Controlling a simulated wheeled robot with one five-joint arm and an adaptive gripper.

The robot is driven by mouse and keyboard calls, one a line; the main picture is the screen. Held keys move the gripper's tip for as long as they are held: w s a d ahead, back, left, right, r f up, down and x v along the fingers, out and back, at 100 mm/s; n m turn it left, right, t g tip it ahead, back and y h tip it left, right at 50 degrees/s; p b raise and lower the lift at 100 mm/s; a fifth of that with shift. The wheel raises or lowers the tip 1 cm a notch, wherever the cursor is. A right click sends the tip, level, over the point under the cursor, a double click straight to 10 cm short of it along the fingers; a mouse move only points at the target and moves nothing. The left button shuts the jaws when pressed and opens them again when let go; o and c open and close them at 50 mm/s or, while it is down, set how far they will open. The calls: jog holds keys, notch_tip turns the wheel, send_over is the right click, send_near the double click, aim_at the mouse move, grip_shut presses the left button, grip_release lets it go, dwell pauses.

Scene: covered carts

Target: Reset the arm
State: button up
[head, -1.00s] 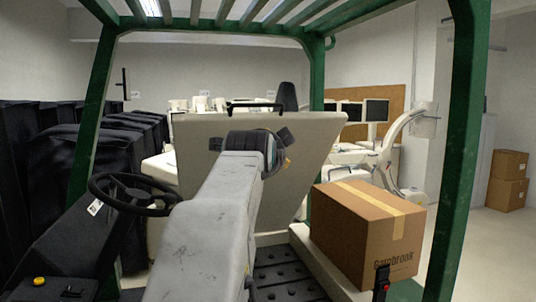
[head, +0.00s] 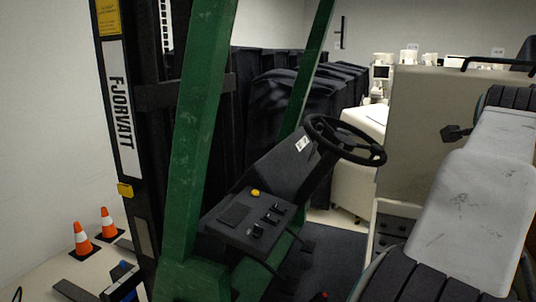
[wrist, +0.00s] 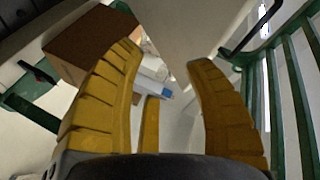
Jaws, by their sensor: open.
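My gripper (wrist: 163,62) shows in the wrist view as yellow ribbed fingers spread apart, with nothing between them. Past the fingertips are a pale wall or panel and some small white and blue things, too blurred to name. In the head view my arm lies at the right side, and the gripper itself is out of that picture.
A green forklift frame post (head: 200,130), black steering wheel (head: 345,140) and control console (head: 250,218) are close by. Black covered carts (head: 290,95) stand behind. Orange cones (head: 81,239) are on the floor at left. A cardboard box (wrist: 88,42) is near the fingers.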

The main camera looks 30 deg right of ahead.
jog(key=a+f+n+g+y, duration=0.1)
jog(key=a+f+n+y, duration=0.35)
jog(key=f, duration=0.75)
jog(key=a+f+n+g+y, duration=0.1)
jog(key=a+f+n+y, duration=0.35)
jog(key=f, duration=0.75)
jog(key=w+a+f+n+y, duration=0.2)
jog(key=a+f+n, duration=0.25)
jog(key=a, duration=0.75)
jog(key=w+a+f+n+y, duration=0.15)
jog(key=a+f+n, duration=0.35)
jog(key=a, duration=0.6)
jog(key=w+a+n+t+y, duration=0.2)
jog(key=a+n, duration=0.5)
jog(key=a, duration=0.7)
jog(key=shift+w+a+n+t, duration=0.35)
jog(key=shift+t, duration=0.25)
